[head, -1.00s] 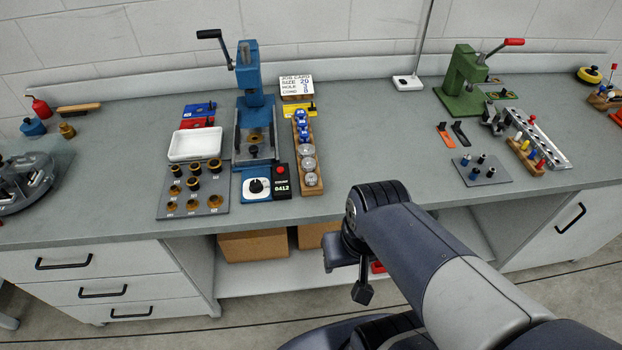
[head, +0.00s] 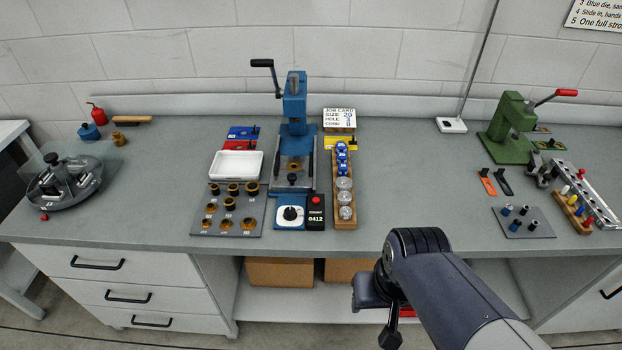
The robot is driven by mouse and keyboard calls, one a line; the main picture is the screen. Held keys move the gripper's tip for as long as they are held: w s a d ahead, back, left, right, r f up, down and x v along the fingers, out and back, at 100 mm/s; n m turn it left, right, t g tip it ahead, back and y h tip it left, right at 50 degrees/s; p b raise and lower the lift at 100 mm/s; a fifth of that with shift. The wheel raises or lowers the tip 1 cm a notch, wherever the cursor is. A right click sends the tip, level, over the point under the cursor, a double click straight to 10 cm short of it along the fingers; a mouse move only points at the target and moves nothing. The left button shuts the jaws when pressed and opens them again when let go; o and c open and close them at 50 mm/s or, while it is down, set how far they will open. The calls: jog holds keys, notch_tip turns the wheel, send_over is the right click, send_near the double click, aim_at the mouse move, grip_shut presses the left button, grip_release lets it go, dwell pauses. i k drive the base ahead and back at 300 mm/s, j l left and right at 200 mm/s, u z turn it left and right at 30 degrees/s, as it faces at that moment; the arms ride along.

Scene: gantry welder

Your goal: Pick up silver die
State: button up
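Silver round dies stand in the front part of a narrow wooden rack (head: 337,222) on the bench. The silver die in the middle (head: 345,198) has another silver die (head: 344,184) behind it and a further silver die (head: 347,213) in front. Several blue dies (head: 341,157) fill the back of the rack. My gripper (head: 376,315) hangs in front of the bench's front edge, low and right of the rack, apart from the dies. It is partly hidden by my wrist, and its fingers are not clear enough to tell open from shut.
A white tray (head: 236,165) and a grey plate of brass rings (head: 227,222) lie further left. A green press (head: 508,125) stands right.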

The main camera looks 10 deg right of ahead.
aim_at(343, 197)
jog(key=i+j+z, duration=0.15)
jog(key=i+z, duration=0.25)
jog(key=i+j+z, duration=0.2)
jog(key=z, duration=0.2)
jog(key=i, duration=0.05)
